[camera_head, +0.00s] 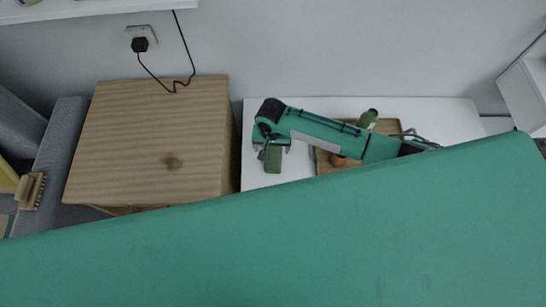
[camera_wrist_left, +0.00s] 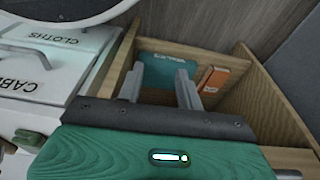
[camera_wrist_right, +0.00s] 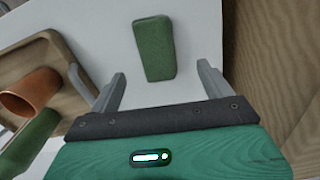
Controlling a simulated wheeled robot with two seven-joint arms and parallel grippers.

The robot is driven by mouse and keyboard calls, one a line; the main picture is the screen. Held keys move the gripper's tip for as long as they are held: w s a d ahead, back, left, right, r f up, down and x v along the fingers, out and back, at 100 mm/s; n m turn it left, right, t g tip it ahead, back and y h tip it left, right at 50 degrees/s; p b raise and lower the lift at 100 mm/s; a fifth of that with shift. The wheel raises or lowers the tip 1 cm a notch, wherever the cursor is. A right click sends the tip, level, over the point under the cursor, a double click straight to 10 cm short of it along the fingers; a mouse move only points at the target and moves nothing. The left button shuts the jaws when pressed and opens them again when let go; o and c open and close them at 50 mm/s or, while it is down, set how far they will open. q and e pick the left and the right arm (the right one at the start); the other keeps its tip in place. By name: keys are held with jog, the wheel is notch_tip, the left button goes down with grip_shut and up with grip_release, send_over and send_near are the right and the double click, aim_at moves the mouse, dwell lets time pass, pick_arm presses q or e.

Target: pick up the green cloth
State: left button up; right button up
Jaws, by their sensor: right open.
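A green block-like item (camera_wrist_right: 154,48), which appears to be the green cloth, lies on the white desk top in the right wrist view. It also shows in the head view (camera_head: 273,160). My right gripper (camera_wrist_right: 161,85) is open and empty, its fingers on either side of the near end of the item, and they do not touch it. In the head view the right gripper (camera_head: 274,149) is above the item. My left gripper (camera_wrist_left: 160,88) is open and empty over a wooden drawer (camera_wrist_left: 262,100). The left gripper is hidden in the head view.
A wooden tray (camera_wrist_right: 62,80) with a terracotta pot (camera_wrist_right: 30,92) and a green bottle-like thing (camera_wrist_right: 28,145) is left of the right gripper. A wooden box (camera_head: 150,140) borders the desk. The drawer holds a teal item (camera_wrist_left: 166,70) and an orange box (camera_wrist_left: 214,80).

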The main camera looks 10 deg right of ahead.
aim_at(273, 157)
notch_tip(273, 157, down, 2)
jog(key=shift+w+f, duration=0.1)
jog(key=f, duration=0.3)
jog(key=f+b, duration=0.1)
jog(key=f, duration=0.1)
jog(key=shift+d, duration=0.3)
jog(key=shift+f, duration=0.2)
pick_arm(q)
jog(key=r, duration=0.2)
jog(key=w+r, duration=0.1)
jog(key=r, duration=0.1)
jog(key=shift+d, duration=0.2)
pick_arm(e)
jog(key=shift+c, duration=0.2)
jog(key=c, duration=1)
